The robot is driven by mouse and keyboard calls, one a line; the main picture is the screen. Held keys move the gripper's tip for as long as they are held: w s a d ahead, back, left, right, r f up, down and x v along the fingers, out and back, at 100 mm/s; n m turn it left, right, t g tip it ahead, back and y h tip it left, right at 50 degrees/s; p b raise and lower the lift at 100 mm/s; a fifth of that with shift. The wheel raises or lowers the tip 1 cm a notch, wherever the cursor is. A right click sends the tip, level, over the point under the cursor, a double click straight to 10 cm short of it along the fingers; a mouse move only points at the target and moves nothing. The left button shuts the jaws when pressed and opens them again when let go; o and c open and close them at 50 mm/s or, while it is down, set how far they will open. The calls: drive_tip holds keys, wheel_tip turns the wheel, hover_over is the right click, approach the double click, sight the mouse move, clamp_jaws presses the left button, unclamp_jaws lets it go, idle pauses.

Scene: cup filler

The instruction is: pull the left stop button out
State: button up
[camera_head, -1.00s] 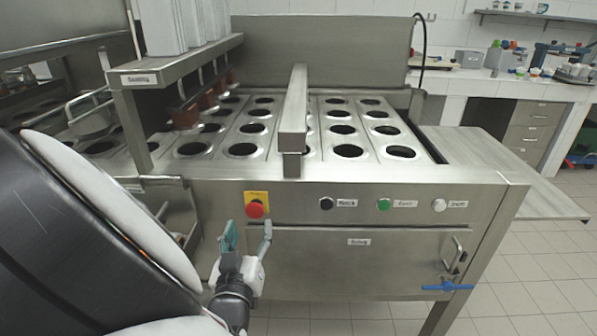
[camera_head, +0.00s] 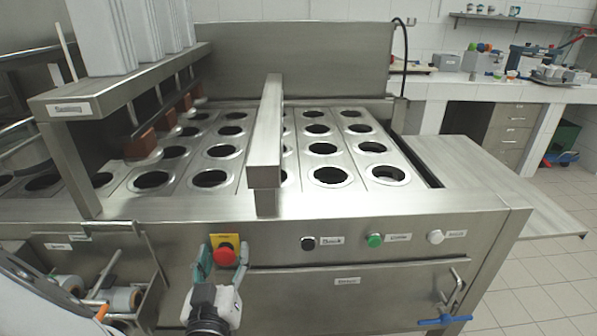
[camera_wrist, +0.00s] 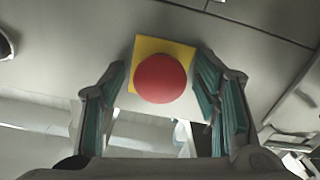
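The red stop button (camera_head: 224,256) sits on a yellow plate (camera_head: 233,240) on the machine's steel front, left of the other buttons. In the wrist view the red button (camera_wrist: 160,78) lies between the fingertips, a little beyond them, with the yellow plate (camera_wrist: 181,48) behind it. My gripper (camera_head: 214,268) is open just below and in front of the button, fingers pointing at the panel. In the wrist view my gripper (camera_wrist: 162,85) has one finger on each side with a gap to the button. I cannot tell the exact depth between fingertips and panel.
Black (camera_head: 308,243), green (camera_head: 375,240) and white (camera_head: 435,237) buttons line the panel to the right. A drawer front (camera_head: 350,300) with a handle and a blue valve lever (camera_head: 443,319) lies below. Rollers (camera_head: 120,298) show in an opening at left.

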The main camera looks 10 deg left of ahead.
clamp_jaws()
drive_tip(key=shift+s+p, duration=0.4)
drive_tip(key=shift+p, duration=0.15)
drive_tip(key=shift+s+d+f, duration=0.1)
drive_tip(key=shift+s, duration=0.05)
unclamp_jaws()
drive_tip(key=shift+s, duration=0.1)
drive_tip(key=shift+w, duration=0.2)
